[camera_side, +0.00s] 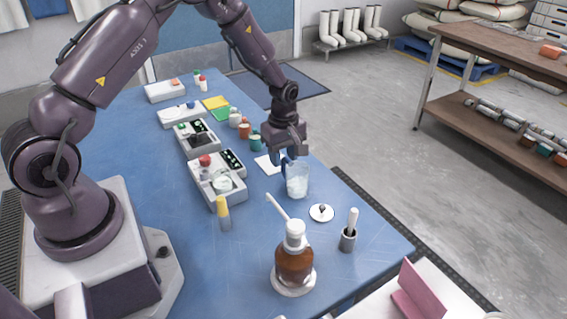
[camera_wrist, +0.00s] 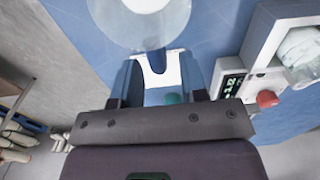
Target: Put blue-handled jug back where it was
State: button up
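The clear jug (camera_side: 298,181) with a blue handle stands on the blue table, near its right edge in the side view, and looks upright. It holds something whitish. My gripper (camera_side: 287,156) is low at the jug's handle side. In the wrist view the jug (camera_wrist: 140,22) is at the top, just beyond the fingertips. My gripper (camera_wrist: 158,75) shows its two fingers apart there, with a wide gap. Part of the blue handle seems to reach toward this gap; I cannot tell whether a finger touches it. The square white card (camera_side: 268,164) lies on the table beside the jug.
White trays (camera_side: 238,196) and several small jars (camera_side: 243,130) lie left and behind.

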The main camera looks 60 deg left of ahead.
notch_tip(320, 180, up, 9)
jog(key=shift+d+f, duration=0.1)
jog(key=s+d+r+m+t, duration=0.1)
jog(key=s+d+r+m, duration=0.1)
jog(key=r, duration=0.3)
jog(key=s+d+r+m+t, duration=0.1)
jog(key=s+r+m, duration=0.1)
jog(key=r, duration=0.3)
jog(key=s+d+r+m+t, duration=0.1)
jog(key=s+d+r+m, duration=0.2)
jog(key=s+r+m, duration=0.2)
jog(key=s+d+r+m+t, duration=0.2)
jog(key=s+d+r+m, duration=0.2)
jog(key=s+m, duration=0.5)
jog(key=s+r, duration=0.2)
jog(key=s, duration=0.3)
jog(key=shift+t, duration=0.3)
